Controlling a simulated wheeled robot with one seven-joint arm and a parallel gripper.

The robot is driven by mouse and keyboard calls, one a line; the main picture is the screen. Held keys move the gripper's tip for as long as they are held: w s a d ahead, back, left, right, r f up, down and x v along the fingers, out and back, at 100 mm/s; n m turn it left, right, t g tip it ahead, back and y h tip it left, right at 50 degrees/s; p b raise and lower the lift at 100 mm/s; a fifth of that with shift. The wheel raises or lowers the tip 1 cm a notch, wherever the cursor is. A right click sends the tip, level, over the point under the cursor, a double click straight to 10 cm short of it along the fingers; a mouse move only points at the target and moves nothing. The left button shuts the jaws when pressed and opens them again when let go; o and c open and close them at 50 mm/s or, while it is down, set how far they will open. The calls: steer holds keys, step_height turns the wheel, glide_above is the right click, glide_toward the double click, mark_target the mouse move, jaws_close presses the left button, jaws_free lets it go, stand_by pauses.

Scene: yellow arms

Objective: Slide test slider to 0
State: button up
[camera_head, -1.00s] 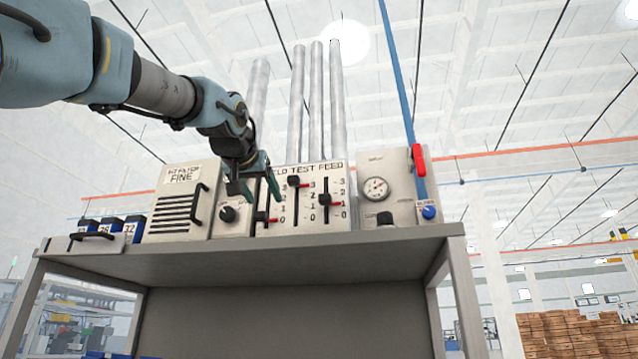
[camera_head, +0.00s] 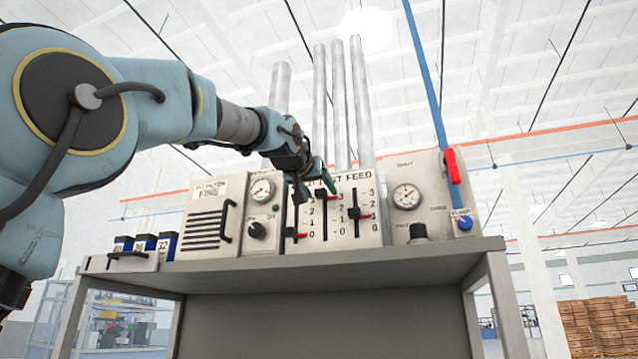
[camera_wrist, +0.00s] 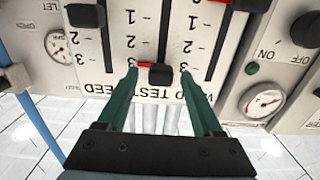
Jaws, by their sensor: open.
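The test slider is the middle of three on the white panel. Its black knob with a red pointer (camera_head: 321,195) sits at the top, beside the 3. In the upside-down wrist view, the knob (camera_wrist: 160,75) lies between the fingertips of my open gripper (camera_wrist: 160,82), with a gap on each side. In the head view my gripper (camera_head: 315,188) is at the top of the panel, over part of the label. Whether the fingers reach around the knob in depth is unclear.
The left slider knob (camera_head: 290,232) is near 0, and the feed slider knob (camera_head: 354,213) is between 1 and 2. A rotary knob (camera_head: 257,230) and gauge (camera_head: 262,190) are to the left. Another gauge (camera_head: 406,196) is to the right. All stand on a grey bench (camera_head: 330,268).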

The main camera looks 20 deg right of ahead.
steer(key=shift+w+d, duration=0.1)
steer(key=shift+w, duration=0.1)
jaws_close()
stand_by(0.5)
stand_by(0.9)
